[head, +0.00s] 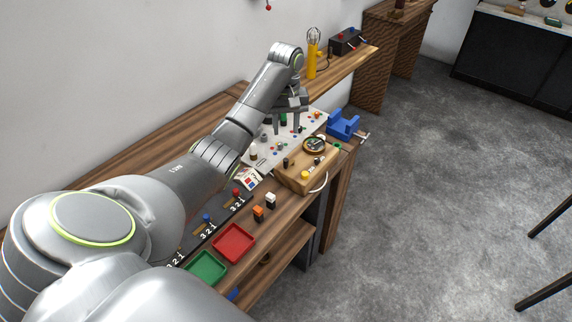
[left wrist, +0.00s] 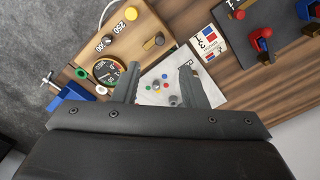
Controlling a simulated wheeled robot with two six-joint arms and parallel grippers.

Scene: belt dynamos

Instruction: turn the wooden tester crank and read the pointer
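The wooden tester (head: 296,182) stands on the bench as a light wood box. It carries a round black dial (head: 314,145) and knobs; the dial also shows in the left wrist view (left wrist: 107,72). The pointer's reading is too small to tell. I cannot make out a crank for certain. My left gripper (head: 288,131) is open and empty above a white sheet (left wrist: 152,97), beside the tester. A small grey stud (left wrist: 173,100) lies between its fingers in the wrist view. My right gripper is out of view.
A blue vise (head: 343,124) stands beyond the tester. A red tray (head: 234,243), a green tray (head: 206,269) and a dark strip of coloured levers (head: 207,232) lie nearer.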

